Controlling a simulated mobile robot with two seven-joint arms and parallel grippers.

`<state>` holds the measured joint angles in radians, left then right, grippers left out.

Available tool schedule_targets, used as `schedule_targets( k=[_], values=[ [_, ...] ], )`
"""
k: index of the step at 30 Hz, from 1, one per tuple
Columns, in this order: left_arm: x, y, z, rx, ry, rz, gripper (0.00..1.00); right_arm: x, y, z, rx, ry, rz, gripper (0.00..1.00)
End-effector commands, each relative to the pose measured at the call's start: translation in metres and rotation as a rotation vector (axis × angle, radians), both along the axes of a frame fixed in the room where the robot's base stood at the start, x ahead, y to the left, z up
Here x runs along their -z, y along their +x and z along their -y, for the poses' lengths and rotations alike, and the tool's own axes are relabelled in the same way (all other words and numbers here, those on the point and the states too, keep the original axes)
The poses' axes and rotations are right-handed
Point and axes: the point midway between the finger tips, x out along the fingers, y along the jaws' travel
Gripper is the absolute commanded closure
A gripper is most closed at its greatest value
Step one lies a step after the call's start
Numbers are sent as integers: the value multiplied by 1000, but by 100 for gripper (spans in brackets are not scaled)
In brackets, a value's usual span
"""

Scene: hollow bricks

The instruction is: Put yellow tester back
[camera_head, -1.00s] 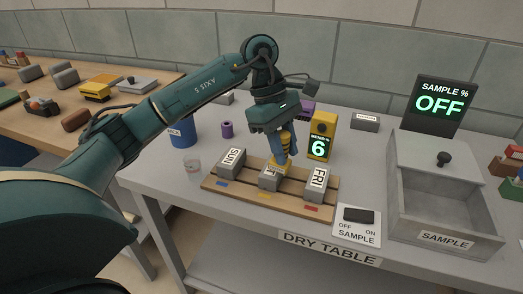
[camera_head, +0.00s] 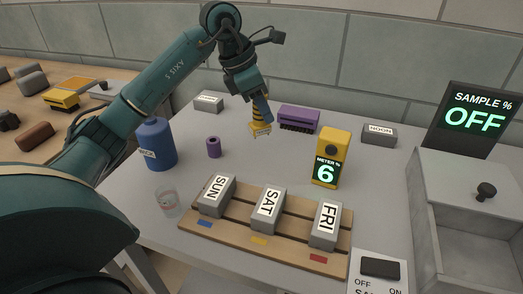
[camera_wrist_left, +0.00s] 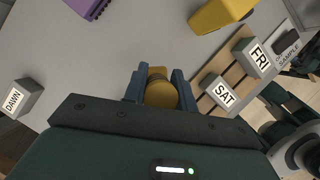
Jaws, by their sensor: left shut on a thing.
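My left gripper (camera_head: 262,110) is shut on the yellow tester (camera_head: 259,123). It holds the tester upright over the back part of the table, left of the purple brush-like block; I cannot tell whether the tester's foot touches the table. In the left wrist view the round yellow top of the tester (camera_wrist_left: 160,94) sits between the blue fingers. The yellow meter (camera_head: 331,158) stands to the right and reads 6. The wooden rack (camera_head: 235,227) holds grey bricks SUN (camera_head: 216,194), SAT (camera_head: 267,208) and FRI (camera_head: 325,225). My right gripper is not in view.
A purple block (camera_head: 299,118) with dark bristles lies behind the meter. A blue container (camera_head: 156,143), a purple cylinder (camera_head: 213,147) and a clear cup (camera_head: 168,200) stand left. The NOON brick (camera_head: 379,134), the OFF display (camera_head: 471,118) and an open grey box (camera_head: 467,205) are right.

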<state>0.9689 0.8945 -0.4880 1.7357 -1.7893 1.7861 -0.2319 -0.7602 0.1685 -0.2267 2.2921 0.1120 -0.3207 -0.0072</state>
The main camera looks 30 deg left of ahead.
Motion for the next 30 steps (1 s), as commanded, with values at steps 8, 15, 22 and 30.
schedule_targets(
  k=[8,15,22,30],
  values=[
    [49,-1,0,2,0,-3,91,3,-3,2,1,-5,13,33],
    [71,-1,0,2,0,-4,91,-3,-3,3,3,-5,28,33],
    [91,-1,0,1,0,0,91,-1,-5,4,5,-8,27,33],
    [94,-1,0,2,1,-1,91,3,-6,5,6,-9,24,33]
  ],
)
